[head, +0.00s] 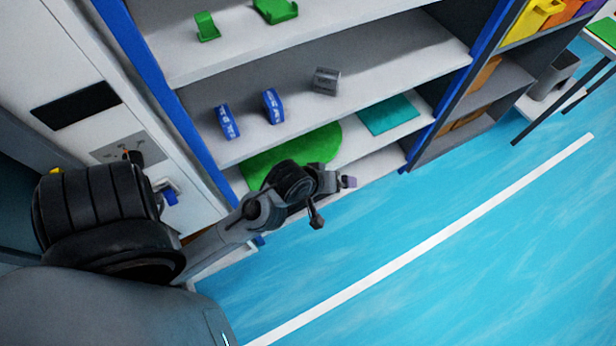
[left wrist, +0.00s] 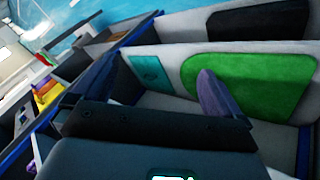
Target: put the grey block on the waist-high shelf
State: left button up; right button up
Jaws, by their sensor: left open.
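The grey block (head: 326,81) stands on the middle of three visible boards of the shelf unit (head: 370,75), towards its right half. I cannot tell from the picture which board counts as waist-high. My left gripper (head: 332,199) is open and empty, in front of the lower board, below the grey block in the picture. In the left wrist view its fingers (left wrist: 140,98) are spread, with the shelf boards beyond them. The grey block cannot be made out there. My right gripper is not in view.
Two blue blocks (head: 272,106) (head: 228,122) stand left of the grey block. Green brackets (head: 275,10) are on the board above. A round green mat (head: 318,141) and a teal mat (head: 388,115) lie on the lower board. Blue uprights (head: 180,125) flank the boards. Open floor (head: 480,270) lies in front.

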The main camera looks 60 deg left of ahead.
pick_arm(q)
jog(key=s+d+f+m+g, duration=0.2)
jog(key=s+m, duration=0.3)
jog(key=m, duration=0.1)
jog(key=s+d+f+m+g, duration=0.1)
jog(key=s+d+f+m, duration=0.1)
jog(key=s+m, duration=0.3)
jog(key=shift+d+f+m+g+h, duration=0.25)
jog(key=shift+d+m+g+h, duration=0.15)
jog(key=shift+d+m, duration=0.55)
jog(key=shift+a, duration=0.1)
notch_tip(320, 180, up, 34)
jog(key=r+p, duration=0.1)
jog(key=p, duration=3.3)
notch_tip(320, 180, down, 38)
jog(key=b, duration=3.7)
jog(key=shift+r, duration=0.1)
